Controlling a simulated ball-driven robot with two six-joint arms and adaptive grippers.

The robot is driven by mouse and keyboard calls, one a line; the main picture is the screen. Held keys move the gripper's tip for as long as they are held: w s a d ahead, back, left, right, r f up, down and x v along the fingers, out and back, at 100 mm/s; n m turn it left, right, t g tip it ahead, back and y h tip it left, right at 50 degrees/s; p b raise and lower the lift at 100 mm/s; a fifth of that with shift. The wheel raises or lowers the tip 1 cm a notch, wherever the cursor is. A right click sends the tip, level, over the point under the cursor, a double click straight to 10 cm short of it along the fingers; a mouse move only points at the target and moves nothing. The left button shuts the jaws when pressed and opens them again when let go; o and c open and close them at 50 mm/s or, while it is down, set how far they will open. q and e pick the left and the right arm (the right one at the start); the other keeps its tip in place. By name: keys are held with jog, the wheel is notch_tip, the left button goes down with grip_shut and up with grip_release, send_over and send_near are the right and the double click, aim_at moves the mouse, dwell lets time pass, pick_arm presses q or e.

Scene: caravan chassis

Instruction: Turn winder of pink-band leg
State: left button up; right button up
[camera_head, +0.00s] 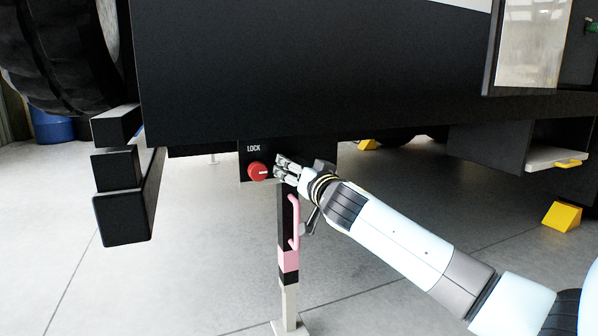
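The pink-band leg stands below the black chassis, with a pink band (289,261) around its dark post and a pale foot on the floor. A pink handle (294,223) runs upright along its upper part; I cannot tell whether this is the winder. A red round knob (258,171) sits on the black panel under the word LOCK. My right gripper (281,168) is at the top of the leg, just right of the red knob, its fingers pointing left. Whether its fingers are closed on anything is too small to tell. My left gripper is out of view.
The black chassis side (320,75) overhangs the leg. Black block-shaped parts (123,190) and a large tyre (65,55) are at left. A yellow wedge (562,216) stands at right. The grey floor around the leg is clear.

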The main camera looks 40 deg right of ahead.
jog(key=shift+c, duration=0.3)
jog(key=c, duration=1.1)
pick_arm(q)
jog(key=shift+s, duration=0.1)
pick_arm(e)
jog(key=shift+n, duration=0.3)
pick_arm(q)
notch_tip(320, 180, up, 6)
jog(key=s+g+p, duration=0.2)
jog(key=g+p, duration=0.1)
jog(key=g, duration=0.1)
pick_arm(e)
jog(key=shift+d+n, duration=0.1)
jog(key=shift+n, duration=6.4)
